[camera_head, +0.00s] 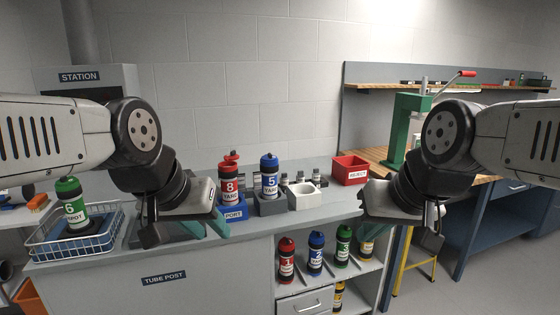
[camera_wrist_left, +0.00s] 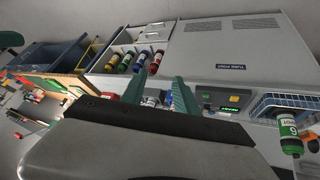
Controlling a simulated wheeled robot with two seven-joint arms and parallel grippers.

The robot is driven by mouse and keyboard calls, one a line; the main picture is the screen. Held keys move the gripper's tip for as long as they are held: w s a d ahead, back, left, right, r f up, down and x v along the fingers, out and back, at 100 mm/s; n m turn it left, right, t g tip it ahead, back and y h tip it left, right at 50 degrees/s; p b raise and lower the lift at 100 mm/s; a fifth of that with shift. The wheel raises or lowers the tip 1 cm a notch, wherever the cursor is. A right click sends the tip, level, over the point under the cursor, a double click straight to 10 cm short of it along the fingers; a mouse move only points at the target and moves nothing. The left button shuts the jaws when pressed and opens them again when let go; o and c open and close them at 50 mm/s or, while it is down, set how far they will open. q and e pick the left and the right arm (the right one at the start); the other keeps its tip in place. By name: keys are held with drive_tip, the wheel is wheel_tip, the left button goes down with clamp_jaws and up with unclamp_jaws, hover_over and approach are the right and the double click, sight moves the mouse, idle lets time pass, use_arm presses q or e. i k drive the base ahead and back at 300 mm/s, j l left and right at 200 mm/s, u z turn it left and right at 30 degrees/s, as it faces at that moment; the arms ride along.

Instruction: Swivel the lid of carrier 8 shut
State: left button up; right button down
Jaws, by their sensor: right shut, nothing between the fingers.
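Carrier 8 (camera_head: 229,186) is a red tube with a white band, standing upright in the blue PORT block (camera_head: 235,213) on the counter. Its red lid (camera_head: 230,158) sits at the top and looks offset to one side; how far it is swung is too small to tell. My left gripper (camera_head: 207,228) is in front and left of carrier 8, apart from it. In the left wrist view its two green fingers (camera_wrist_left: 158,92) are spread with nothing clearly held between them. My right gripper (camera_head: 385,228) is shut and empty, right of the counter shelves, its fingertips mostly hidden.
Blue carrier 5 (camera_head: 269,180) stands close right of carrier 8, beside a pale empty holder (camera_head: 303,196). A red reject bin (camera_head: 350,170) is further right. A wire basket (camera_head: 75,250) with green carrier 6 (camera_head: 72,205) is at left. Several carriers stand on the shelf below.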

sight(233, 156)
drive_tip(key=i+j+z, duration=0.25)
drive_tip(key=i+j, duration=0.3)
drive_tip(key=i+j+z, duration=0.2)
drive_tip(key=i+j, duration=0.3)
drive_tip(key=j, duration=0.25)
